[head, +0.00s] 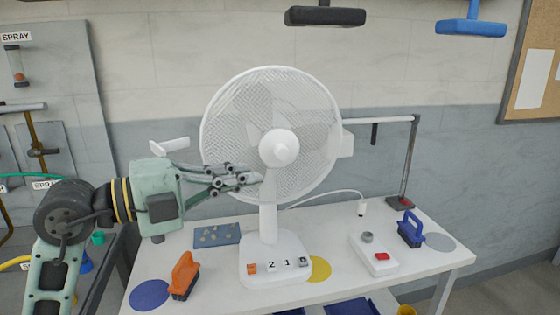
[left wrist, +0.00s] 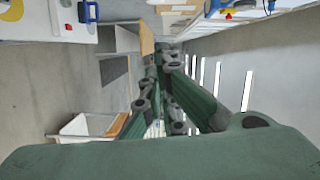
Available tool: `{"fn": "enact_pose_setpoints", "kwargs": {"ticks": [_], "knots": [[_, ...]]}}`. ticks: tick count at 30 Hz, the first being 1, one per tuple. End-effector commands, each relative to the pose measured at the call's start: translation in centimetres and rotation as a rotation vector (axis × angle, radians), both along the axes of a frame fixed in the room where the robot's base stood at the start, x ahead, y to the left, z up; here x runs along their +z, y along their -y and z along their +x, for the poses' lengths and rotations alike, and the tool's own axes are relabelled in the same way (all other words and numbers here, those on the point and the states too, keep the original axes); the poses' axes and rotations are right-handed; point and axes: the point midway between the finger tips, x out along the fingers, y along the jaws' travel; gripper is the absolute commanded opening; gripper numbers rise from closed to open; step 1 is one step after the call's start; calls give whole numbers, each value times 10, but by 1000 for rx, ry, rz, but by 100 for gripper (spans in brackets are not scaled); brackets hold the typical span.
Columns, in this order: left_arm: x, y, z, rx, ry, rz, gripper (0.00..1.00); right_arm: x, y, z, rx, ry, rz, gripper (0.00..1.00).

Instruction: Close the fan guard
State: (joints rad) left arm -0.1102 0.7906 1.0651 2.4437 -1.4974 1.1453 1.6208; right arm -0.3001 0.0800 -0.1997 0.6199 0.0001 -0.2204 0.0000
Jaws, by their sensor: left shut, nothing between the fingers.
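The white desk fan stands upright on the table, with its round wire guard (head: 318,105) facing me and a white hub in the middle. I cannot tell whether the guard sits fully against the fan's rear part. A white lever-like piece (head: 170,145) sticks out to the left of the guard. My left gripper (head: 256,179) is shut and empty, its fingers overlapping the guard's lower left in the head view; whether they touch it is unclear. In the left wrist view its fingers (left wrist: 157,75) point away over the floor. My right gripper is not in view.
The white table (head: 215,285) holds an orange-handled brush (head: 184,275), a blue-handled brush (head: 410,229), a small box with a red button (head: 374,255) and a blue mat (head: 217,234). A thin lamp-like stand (head: 411,160) is at the back right.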

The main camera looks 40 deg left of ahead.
Motion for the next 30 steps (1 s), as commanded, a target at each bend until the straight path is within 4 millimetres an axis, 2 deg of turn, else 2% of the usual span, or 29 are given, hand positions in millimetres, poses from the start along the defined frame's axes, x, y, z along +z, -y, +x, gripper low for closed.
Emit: {"fn": "enact_pose_setpoints", "kwargs": {"ticks": [16, 18, 22, 30], "knots": [[0, 39, 79, -4, 0, 1, 0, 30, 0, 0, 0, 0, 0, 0], [-3, 25, 87, 0, -2, -2, 0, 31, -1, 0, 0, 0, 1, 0], [-4, 14, 96, -2, -1, -2, 0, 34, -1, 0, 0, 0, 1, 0], [-6, 7, 102, -4, 1, -1, 0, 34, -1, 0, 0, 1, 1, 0]]}}
